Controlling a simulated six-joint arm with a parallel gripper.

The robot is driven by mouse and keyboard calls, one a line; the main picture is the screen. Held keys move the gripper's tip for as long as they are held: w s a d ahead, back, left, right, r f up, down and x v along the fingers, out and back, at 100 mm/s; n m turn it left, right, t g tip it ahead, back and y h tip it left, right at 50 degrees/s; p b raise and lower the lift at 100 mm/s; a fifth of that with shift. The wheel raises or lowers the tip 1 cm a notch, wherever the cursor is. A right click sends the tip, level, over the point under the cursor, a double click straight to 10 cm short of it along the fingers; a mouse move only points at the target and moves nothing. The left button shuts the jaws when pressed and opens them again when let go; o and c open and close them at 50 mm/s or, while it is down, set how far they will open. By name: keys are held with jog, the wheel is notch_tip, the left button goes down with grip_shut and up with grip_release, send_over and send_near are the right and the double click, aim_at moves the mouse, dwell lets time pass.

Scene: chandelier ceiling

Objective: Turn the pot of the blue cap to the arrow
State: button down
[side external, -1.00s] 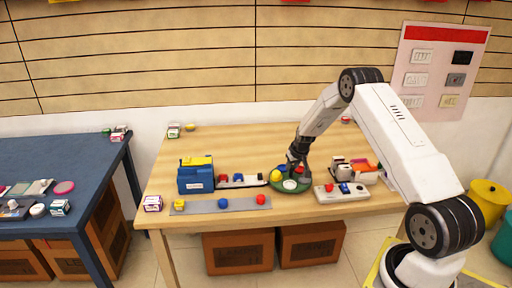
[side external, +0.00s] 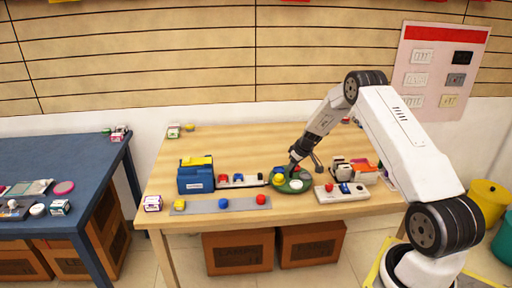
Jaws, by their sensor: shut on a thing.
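A green round turntable (side external: 293,189) stands near the front middle of the wooden table. A yellow-capped pot (side external: 278,179) sits at its left front, and a white round piece (side external: 296,184) lies toward its front. A small blue patch (side external: 279,169) shows at its back left, perhaps the blue cap; it is too small to be sure. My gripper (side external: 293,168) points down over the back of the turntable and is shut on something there. The fingers hide what they hold. I cannot make out the arrow.
A blue box (side external: 196,178) and a dark-and-white strip with coloured caps (side external: 240,181) stand left. A grey strip with yellow, blue and red knobs (side external: 222,206) lies in front. A white button box (side external: 341,192) and a bin (side external: 356,171) stand close right.

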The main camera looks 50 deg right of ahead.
aim_at(300, 175)
jog(key=shift+d+n+y, duration=0.1)
jog(key=shift+n+y, duration=0.35)
jog(key=shift+n, duration=0.75)
jog(key=shift+d+n+y, duration=0.1)
jog(key=shift+n+y, duration=0.35)
jog(key=shift+n, duration=0.75)
jog(key=shift+w+d+n+g+y, duration=0.1)
jog(key=shift+n+g+y, duration=0.45)
jog(key=shift+n, duration=1.65)
jog(key=shift+c, duration=1.8)
grip_release()
jog(key=v, duration=0.8)
jog(key=shift+w, duration=0.1)
